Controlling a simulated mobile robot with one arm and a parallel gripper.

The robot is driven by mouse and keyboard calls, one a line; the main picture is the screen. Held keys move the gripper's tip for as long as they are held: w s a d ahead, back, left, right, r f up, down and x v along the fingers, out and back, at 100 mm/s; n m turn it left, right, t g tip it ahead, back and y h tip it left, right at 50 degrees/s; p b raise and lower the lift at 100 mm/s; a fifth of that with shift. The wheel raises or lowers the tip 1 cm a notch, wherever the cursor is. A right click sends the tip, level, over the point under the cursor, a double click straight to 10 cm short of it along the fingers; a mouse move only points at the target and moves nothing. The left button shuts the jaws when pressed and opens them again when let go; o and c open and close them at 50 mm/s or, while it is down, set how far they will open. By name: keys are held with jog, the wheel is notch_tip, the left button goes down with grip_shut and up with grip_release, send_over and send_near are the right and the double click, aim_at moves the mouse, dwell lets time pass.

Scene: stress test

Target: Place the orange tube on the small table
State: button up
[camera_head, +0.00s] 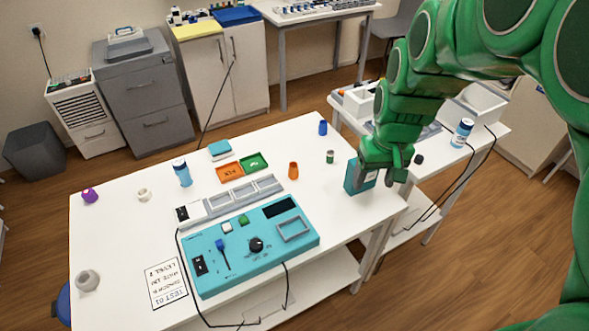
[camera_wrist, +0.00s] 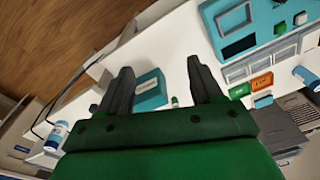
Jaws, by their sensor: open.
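The orange tube (camera_head: 293,171) stands upright on the large white table (camera_head: 120,220), right of the orange and green trays. I cannot make it out in the wrist view. My gripper (camera_head: 386,178) is open and empty at the right end of this table, right of the tube and apart from it. A teal box (camera_head: 352,177) is beside the gripper in the head view; the wrist view shows it (camera_wrist: 150,92) beyond and between the spread fingers (camera_wrist: 160,65). A smaller white table (camera_head: 440,150) stands to the right, partly hidden by my arm.
A small green cylinder (camera_head: 330,157) and a blue cup (camera_head: 323,128) stand near the tube. A teal control panel (camera_head: 215,262) fills the table's front. The smaller table holds a blue-and-white bottle (camera_head: 462,132), a white bin (camera_head: 482,103) and cables.

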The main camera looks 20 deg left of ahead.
jog(key=w+a+f+n+t, duration=0.1)
jog(key=w+a+f, duration=0.2)
jog(key=w+a, duration=0.2)
jog(key=w+a+f+n, duration=0.1)
jog(key=w+a+f, duration=0.2)
jog(key=w+a, duration=0.25)
jog(key=n+y, duration=0.2)
send_over(293, 171)
notch_tip(293, 171, down, 8)
jog(key=shift+t, duration=0.4)
jog(key=shift+d+x, duration=0.15)
jog(key=shift+x, duration=1.2)
jog(key=shift+d+x, duration=0.2)
jog(key=shift+x, duration=1.1)
jog(key=shift+d+x, duration=0.15)
jog(key=shift+x, duration=1.2)
jog(key=shift+w+f, duration=0.1)
jog(key=shift+w, duration=0.1)
jog(key=shift+c, duration=0.4)
jog(key=c, duration=1.1)
